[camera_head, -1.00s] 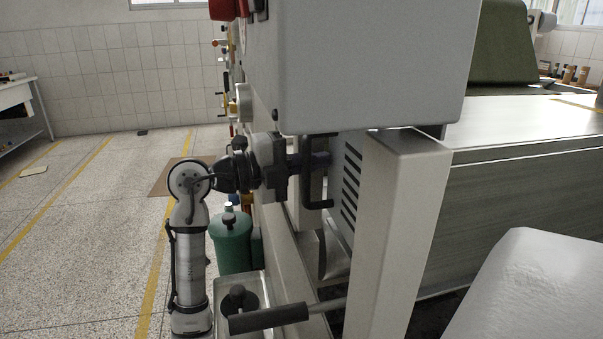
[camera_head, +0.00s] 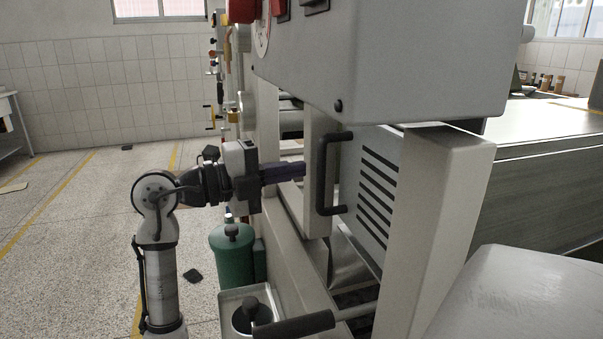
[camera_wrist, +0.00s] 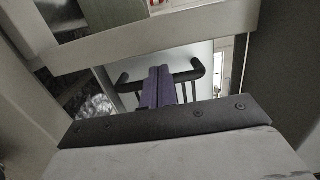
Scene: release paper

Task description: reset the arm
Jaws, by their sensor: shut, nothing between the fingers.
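My gripper (camera_head: 300,170) is in the middle of the head view, at the end of my arm, pointing right toward the machine. Its dark purple fingers are shut together with nothing between them; they also show in the wrist view (camera_wrist: 157,88). A black bar handle (camera_head: 324,175) on a vented grey panel (camera_head: 372,190) stands just right of the fingertips. A small gap shows between fingertips and handle in the head view. In the wrist view the handle (camera_wrist: 198,68) shows beyond the fingers, which cover its middle.
A grey machine housing (camera_head: 390,65) hangs above and right of my gripper. A pale upright post (camera_head: 445,220) stands right of the panel. A lever with a dark grip (camera_head: 295,325), a green canister (camera_head: 232,258) and a metal tray (camera_head: 228,298) are below. Open floor (camera_head: 75,215) lies left.

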